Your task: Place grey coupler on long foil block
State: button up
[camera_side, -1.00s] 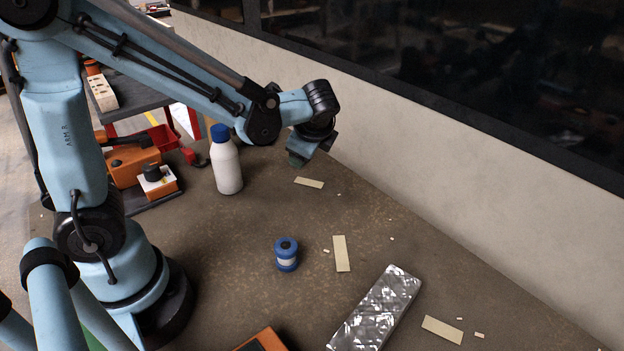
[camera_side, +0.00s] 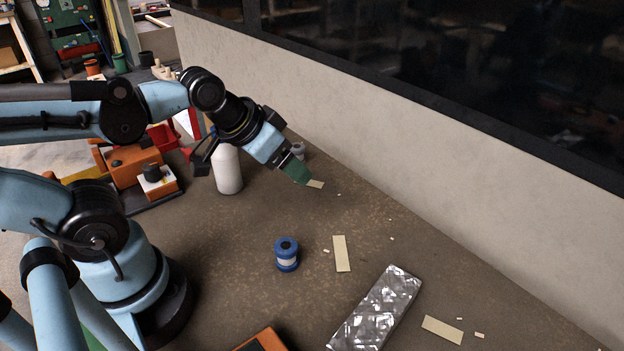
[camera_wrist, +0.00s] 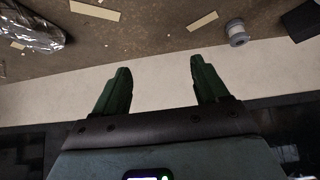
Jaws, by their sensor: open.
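The grey coupler (camera_side: 298,150) is a small grey spool-like piece on the bench near the wall, partly behind my gripper in the side view. It also shows at the upper right of the wrist view (camera_wrist: 237,34), beyond my fingers and to their right. My gripper (camera_side: 297,172) has green fingers, tilted down to the right above the bench. In the wrist view my gripper (camera_wrist: 157,75) has its fingers spread with nothing between them. The long foil block (camera_side: 375,310) lies at the lower middle of the side view. Its end shows at the upper left of the wrist view (camera_wrist: 28,28).
A blue spool (camera_side: 286,258) stands mid-bench. A white bottle (camera_side: 227,168) stands beside my arm. Cream strips (camera_side: 341,253) lie flat on the bench. An orange item (camera_side: 262,341) is at the front edge. A low pale wall (camera_side: 420,145) bounds the bench.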

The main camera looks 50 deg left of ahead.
jog(key=w+a+r+g, duration=0.3)
jog(key=w+a, duration=0.4)
jog(key=w, duration=0.1)
jog(key=g, duration=0.4)
send_near(297, 146)
jog(key=shift+w+d, duration=0.15)
jog(key=shift+w, duration=0.1)
notch_tip(297, 146, down, 6)
jog(key=shift+f, duration=0.2)
jog(key=shift+s+f, duration=0.2)
jog(key=shift+f, duration=2.55)
jog(key=c, duration=1.2)
jog(key=shift+r, duration=0.1)
